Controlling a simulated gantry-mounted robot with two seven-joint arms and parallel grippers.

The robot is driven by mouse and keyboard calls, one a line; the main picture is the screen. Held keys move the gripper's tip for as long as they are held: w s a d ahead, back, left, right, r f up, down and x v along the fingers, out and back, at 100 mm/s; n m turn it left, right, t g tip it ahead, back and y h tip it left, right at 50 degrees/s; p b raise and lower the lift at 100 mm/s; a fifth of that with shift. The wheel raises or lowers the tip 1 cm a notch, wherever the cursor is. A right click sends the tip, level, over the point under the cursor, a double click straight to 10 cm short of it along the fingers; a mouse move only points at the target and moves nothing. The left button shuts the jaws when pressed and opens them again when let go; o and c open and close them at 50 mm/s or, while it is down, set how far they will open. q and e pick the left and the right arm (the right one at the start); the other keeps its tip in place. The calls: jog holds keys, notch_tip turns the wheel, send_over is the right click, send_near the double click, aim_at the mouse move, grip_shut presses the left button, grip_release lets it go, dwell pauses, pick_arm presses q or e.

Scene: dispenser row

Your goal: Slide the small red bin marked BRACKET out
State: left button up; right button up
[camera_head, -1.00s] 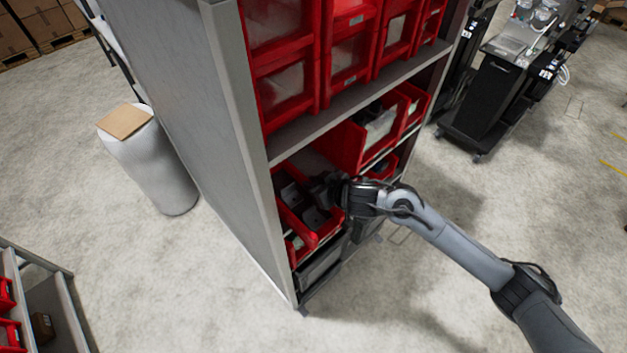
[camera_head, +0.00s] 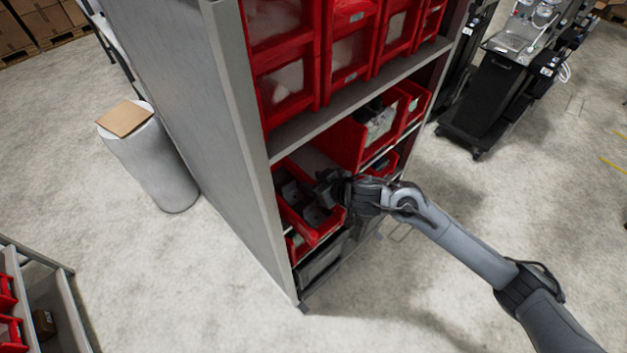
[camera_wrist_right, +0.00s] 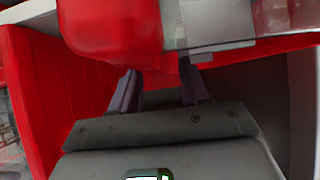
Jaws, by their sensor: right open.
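A small red bin (camera_head: 312,234) with dark parts in it sits low in the shelf rack in the head view. No BRACKET marking can be read. My right gripper (camera_head: 328,190) is at this bin's right side, near its front, and partly hides it. In the right wrist view, a red bin front (camera_wrist_right: 112,28) with a pale label holder (camera_wrist_right: 218,22) fills the top. The open fingers of my right gripper (camera_wrist_right: 162,88) point at its lower edge, one on each side of a small red tab. Contact cannot be told. My left gripper is not in view.
A larger red bin (camera_head: 345,142) stands to the right on the shelf. More red bins (camera_head: 290,90) fill the shelf above. The rack's grey side panel (camera_head: 215,140) stands at the left. A white drum (camera_head: 155,165) is beyond it. The floor in front is clear.

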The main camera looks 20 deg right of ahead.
jog(key=p+v, duration=0.1)
jog(key=v, duration=0.9)
dwell(0.3)
